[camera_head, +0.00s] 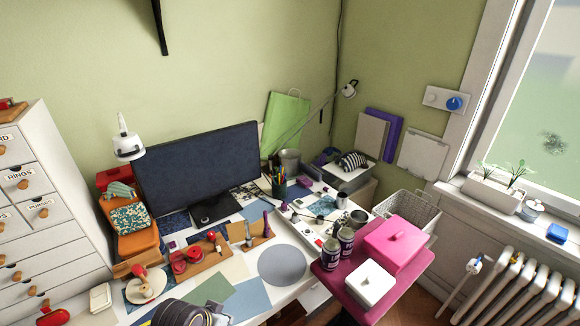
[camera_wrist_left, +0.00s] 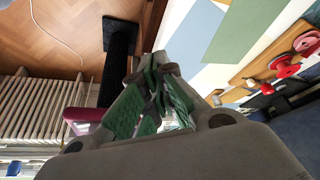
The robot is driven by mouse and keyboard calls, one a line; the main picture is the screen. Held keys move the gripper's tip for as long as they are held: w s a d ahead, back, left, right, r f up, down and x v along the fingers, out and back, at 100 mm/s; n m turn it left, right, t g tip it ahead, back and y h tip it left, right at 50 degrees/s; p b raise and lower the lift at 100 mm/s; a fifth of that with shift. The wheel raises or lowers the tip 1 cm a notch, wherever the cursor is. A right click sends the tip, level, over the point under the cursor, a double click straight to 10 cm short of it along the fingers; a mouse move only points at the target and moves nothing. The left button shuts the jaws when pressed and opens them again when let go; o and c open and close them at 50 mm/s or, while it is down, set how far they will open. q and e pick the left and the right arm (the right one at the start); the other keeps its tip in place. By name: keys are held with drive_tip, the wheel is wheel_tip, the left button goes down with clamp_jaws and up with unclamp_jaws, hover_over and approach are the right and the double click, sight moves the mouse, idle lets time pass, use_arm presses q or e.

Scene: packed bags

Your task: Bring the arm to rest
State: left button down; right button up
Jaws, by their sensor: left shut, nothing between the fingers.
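My left gripper (camera_wrist_left: 158,75) shows in the left wrist view with its green-padded fingers closed together and nothing between them. It is in front of the desk edge, with the desk top on the right of that view and the wooden floor on the left. In the head view a dark rounded shape at the bottom edge, left of centre, may be part of my left arm, but I cannot tell. My right gripper is in neither view.
The desk holds a monitor (camera_head: 198,168), a grey round mat (camera_head: 282,265), tools and papers. A pink box (camera_head: 396,246) and a white box (camera_head: 370,283) stand on a pink surface at right. A wire basket (camera_head: 408,213) and radiator (camera_head: 520,285) are farther right. Drawers (camera_head: 40,246) stand at left.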

use_arm(q)
drive_tip(key=s+a+r+n+y, duration=0.1)
drive_tip(key=s+a+n+y, duration=0.1)
drive_tip(key=s+a, duration=0.35)
drive_tip(key=s+f+g, duration=0.2)
drive_tip(key=s+f, duration=0.1)
drive_tip(key=f, duration=3)
drive_tip(key=s+a+f+g, duration=0.1)
drive_tip(key=s+a+f, duration=0.2)
drive_tip(key=s+f, duration=1.7)
drive_tip(key=shift+s+a, duration=0.15)
drive_tip(key=shift+s, duration=1.1)
